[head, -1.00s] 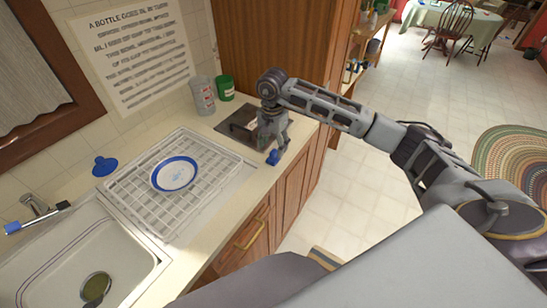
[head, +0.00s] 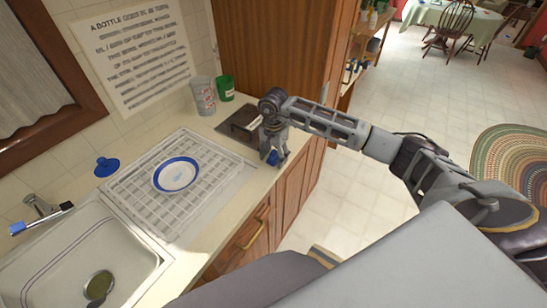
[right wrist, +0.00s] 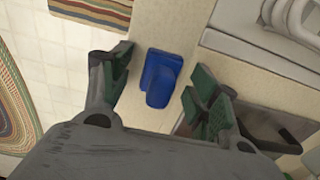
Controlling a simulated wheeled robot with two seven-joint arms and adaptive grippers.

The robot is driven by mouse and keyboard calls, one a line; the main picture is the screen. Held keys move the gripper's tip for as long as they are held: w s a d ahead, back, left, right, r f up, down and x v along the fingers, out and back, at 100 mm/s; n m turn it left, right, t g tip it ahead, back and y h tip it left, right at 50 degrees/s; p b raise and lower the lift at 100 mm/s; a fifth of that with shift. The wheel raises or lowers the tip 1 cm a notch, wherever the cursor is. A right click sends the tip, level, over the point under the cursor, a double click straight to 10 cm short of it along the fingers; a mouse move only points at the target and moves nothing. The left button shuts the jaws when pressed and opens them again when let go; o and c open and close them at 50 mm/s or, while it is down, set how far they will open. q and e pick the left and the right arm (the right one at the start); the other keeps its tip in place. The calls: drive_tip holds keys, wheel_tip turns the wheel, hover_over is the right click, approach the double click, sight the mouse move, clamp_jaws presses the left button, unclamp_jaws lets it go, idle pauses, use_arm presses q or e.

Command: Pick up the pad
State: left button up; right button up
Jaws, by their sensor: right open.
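The blue pad (head: 272,158) lies on the countertop near its right front edge, partly hidden by my gripper in the head view. In the right wrist view the pad (right wrist: 160,78) is a small blue block with a rounded end. My right gripper (head: 274,152) is open above it, with one green-lined finger on each side of the pad and visible gaps between. It is not gripping the pad. My left gripper is not in view.
A white drying rack (head: 135,196) holds a blue-rimmed plate (head: 176,174). The sink (head: 60,262) is at left. A dark tray (head: 236,135), a patterned cup (head: 203,97) and a green cup (head: 225,88) stand behind. A tall wooden cabinet (head: 275,50) rises beside the gripper.

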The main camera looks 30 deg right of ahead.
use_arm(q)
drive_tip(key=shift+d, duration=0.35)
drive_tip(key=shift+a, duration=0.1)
use_arm(e)
drive_tip(key=shift+c, duration=1.2)
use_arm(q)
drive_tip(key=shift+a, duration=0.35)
use_arm(e)
drive_tip(key=c, duration=0.9)
drive_tip(key=shift+r, duration=0.15)
